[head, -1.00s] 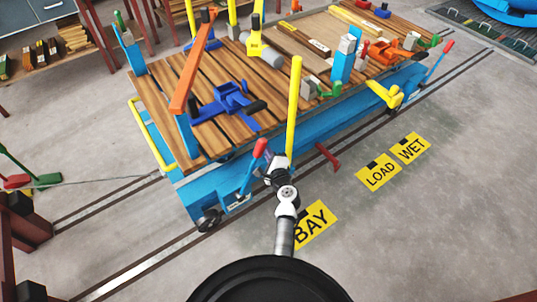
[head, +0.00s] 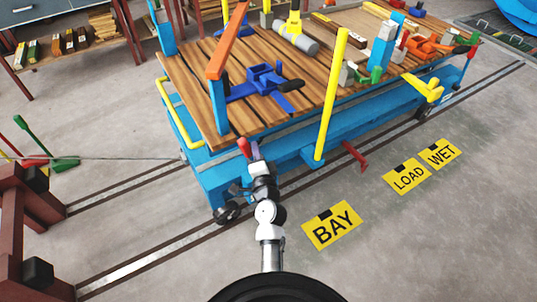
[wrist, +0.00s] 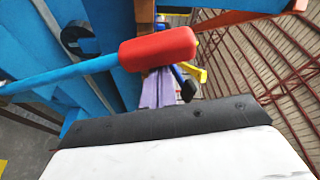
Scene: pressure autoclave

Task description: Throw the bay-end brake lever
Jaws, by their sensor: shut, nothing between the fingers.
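The bay-end brake lever is a blue rod with a red grip (head: 244,147) at the near left end of the blue cart (head: 205,182). In the head view it leans left, toward the cart's end, and my arm hides most of its rod. The wrist view shows the red grip (wrist: 158,47) close up, with the blue rod (wrist: 65,76) running left from it. My gripper (head: 254,156) is beside the grip, on its right. In the wrist view its shut, empty fingers (wrist: 158,85) reach up to the grip's underside; I cannot tell whether they touch.
A yellow post (head: 331,95) stands right of my gripper, and a red pedal (head: 354,155) sticks out from the cart's side. The cart stands on floor rails (head: 125,272). Yellow BAY (head: 332,225), LOAD and WET signs lie on clear floor at right.

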